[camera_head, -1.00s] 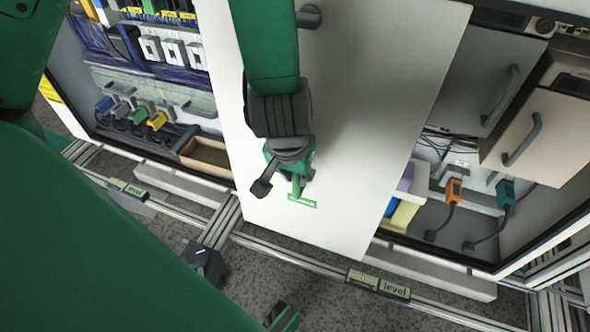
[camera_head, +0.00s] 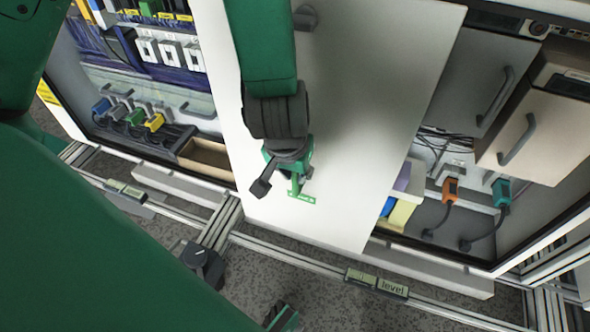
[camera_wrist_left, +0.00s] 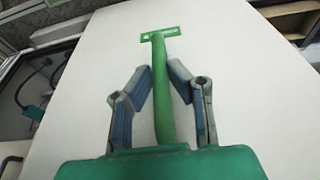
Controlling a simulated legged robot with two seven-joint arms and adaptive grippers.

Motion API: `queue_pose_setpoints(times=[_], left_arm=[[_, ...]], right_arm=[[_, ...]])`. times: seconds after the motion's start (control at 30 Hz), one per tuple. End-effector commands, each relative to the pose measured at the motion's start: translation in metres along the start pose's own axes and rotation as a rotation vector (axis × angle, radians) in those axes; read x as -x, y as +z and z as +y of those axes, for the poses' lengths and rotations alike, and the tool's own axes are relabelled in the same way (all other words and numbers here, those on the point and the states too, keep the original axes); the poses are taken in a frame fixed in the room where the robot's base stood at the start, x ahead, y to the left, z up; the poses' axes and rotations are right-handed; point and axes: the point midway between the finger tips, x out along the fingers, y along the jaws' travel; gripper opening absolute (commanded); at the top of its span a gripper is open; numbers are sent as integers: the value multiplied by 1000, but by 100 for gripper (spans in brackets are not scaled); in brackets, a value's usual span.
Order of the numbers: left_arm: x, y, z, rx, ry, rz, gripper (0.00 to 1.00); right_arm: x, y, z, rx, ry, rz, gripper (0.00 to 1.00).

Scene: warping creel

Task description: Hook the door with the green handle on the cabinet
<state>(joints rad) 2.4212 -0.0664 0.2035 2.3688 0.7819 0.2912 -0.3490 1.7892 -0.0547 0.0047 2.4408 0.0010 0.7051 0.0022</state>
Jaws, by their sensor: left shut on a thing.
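The white door (camera_head: 370,110) stands in front of the middle of the cabinet (camera_head: 165,172), with its lower edge past the sill. I cannot tell its exact angle. A green handle (camera_wrist_left: 160,88) with a flat green end plate shows on the door in the left wrist view. My left gripper (camera_head: 288,178) is at the handle near the door's lower edge. Its two fingers (camera_wrist_left: 157,90) lie on either side of the handle's bar, shut on it. The hook is not clearly visible.
Orange (camera_head: 450,190) and teal (camera_head: 502,193) plugs with cables sit right of the door. A beige drawer (camera_head: 535,135) with a grey handle is at the right. Level blocks (camera_head: 375,282) sit on the metal rail below. The speckled floor (camera_head: 330,305) in front shows free room.

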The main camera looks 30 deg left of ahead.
Motion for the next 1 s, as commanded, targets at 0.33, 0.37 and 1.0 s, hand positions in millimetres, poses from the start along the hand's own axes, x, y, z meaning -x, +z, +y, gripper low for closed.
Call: queue_pose_setpoints(times=[0.33, 0.37, 1.0], left_arm=[[1, -1, 0, 1, 1, 4, 0], [1, -1, 0, 1, 1, 4, 0], [1, -1, 0, 1, 1, 4, 0]], right_arm=[[2, 0, 0, 0, 0, 0, 0], [2, 0, 0, 0, 0, 0, 0], [9, 0, 0, 0, 0, 0, 0]])
